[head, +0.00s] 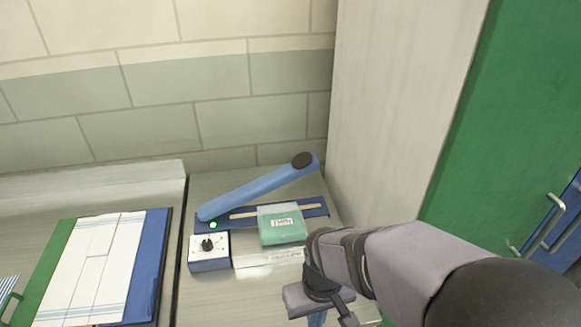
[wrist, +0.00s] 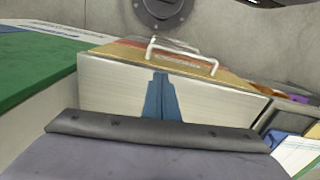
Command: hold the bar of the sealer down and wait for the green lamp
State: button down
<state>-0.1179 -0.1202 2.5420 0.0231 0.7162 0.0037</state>
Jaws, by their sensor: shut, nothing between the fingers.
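The sealer's blue bar (head: 255,190) is raised, slanting up to the right from its left end, with a dark round knob (head: 302,160) at its upper end. Below it is the sealer's blue base (head: 316,208) with a pale strip. A green bag (head: 283,231) with a white label lies with its top edge over the strip. A small green lamp (head: 213,225) shows bright green near the bar's left end. My gripper (head: 317,319) is at the lower right, apart from the bar. Its blue fingers (wrist: 160,98) are shut and empty in the wrist view.
A box with a black dial (head: 208,245) stands at the sealer's left front. A blue and green folder with white papers (head: 95,262) lies left. A pale panel (head: 395,100) rises close on the right. The wrist view shows a metal-sided box with a white handle (wrist: 182,56).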

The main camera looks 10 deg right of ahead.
jog(key=w+a+r+t+y, duration=0.1)
jog(key=w+a+r+t, duration=0.2)
jog(key=w, duration=0.5)
jog(key=w+a+r+t+y, duration=0.15)
jog(key=w+r+t, duration=0.3)
jog(key=w, duration=0.45)
jog(key=w+d+r+n+t+h, duration=0.1)
jog(key=w+d+r+t+h, duration=0.1)
jog(key=w+r+t, duration=0.2)
jog(key=w+d+r+n+t+h, duration=0.1)
jog(key=w+d+r+t+h, duration=0.1)
jog(key=r, duration=0.7)
jog(key=w+d+t, duration=0.1)
jog(key=w+t, duration=0.1)
jog(key=w, duration=0.1)
jog(key=shift+d+r+n, duration=0.25)
jog(key=shift+d+n, duration=0.05)
jog(key=shift+d, duration=0.05)
jog(key=shift+w, duration=0.15)
jog(key=p, duration=0.3)
send_over(299, 160)
jog(key=s+a, duration=0.2)
jog(key=s, duration=0.1)
notch_tip(299, 160, down, 2)
jog(key=f, duration=0.1)
jog(key=d+f+p, duration=0.1)
jog(key=shift+f, duration=0.35)
jog(key=shift+d+f, duration=0.15)
jog(key=shift+f, duration=0.45)
